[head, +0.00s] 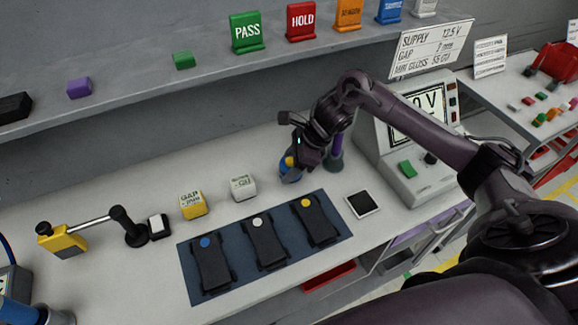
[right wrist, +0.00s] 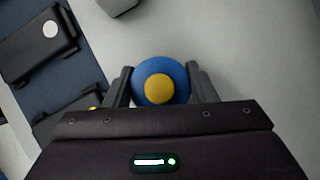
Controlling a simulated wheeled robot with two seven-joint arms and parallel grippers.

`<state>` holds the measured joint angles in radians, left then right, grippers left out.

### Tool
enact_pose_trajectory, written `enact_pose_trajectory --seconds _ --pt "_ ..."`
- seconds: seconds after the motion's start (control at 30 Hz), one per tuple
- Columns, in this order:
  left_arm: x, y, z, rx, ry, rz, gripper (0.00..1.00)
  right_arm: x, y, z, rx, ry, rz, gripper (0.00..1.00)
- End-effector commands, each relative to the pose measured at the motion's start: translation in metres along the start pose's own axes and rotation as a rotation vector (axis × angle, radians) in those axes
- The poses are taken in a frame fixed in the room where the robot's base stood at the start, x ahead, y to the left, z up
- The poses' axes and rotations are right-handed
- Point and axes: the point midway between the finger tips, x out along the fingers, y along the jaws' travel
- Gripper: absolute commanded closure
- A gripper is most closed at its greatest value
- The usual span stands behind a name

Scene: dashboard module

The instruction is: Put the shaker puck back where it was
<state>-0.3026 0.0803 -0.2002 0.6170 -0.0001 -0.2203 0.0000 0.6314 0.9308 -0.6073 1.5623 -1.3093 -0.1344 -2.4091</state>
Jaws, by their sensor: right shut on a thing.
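The shaker puck (head: 290,174) is round and blue with a yellow centre on top. My right gripper (head: 295,163) reaches down on it from the right and is shut on it. In the right wrist view the puck (right wrist: 160,82) sits between the two dark fingers of my right gripper (right wrist: 160,88). The puck is at or just above the bench top (head: 330,190); I cannot tell whether it touches. My left gripper is not in view.
A blue mat (head: 190,270) with three black modules lies in front. A grey-white cube (head: 243,187) and yellow cube (head: 192,205) stand to the left. A purple post (head: 336,150) and a meter box (head: 405,155) are close on the right. A dark square pad (head: 363,203) lies nearby.

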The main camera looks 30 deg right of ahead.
Motion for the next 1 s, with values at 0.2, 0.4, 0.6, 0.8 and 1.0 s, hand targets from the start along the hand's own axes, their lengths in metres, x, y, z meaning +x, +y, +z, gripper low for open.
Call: enact_pose_trajectory --seconds 0.2,0.4,0.6,0.8,1.0 --pt "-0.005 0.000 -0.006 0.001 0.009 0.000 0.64 0.011 -0.001 -0.006 -0.001 -0.003 -0.003 0.86" --pt "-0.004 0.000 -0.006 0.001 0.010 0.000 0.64 0.012 0.000 -0.007 0.000 0.000 0.000 0.34" --pt "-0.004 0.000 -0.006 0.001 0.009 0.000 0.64 0.012 0.000 -0.007 0.000 0.000 0.000 0.25" --pt "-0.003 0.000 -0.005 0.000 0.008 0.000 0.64 0.009 0.000 -0.007 0.000 0.000 -0.001 0.25" --pt "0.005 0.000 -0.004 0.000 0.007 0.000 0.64 -0.018 -0.001 -0.008 -0.003 0.002 -0.006 0.25"
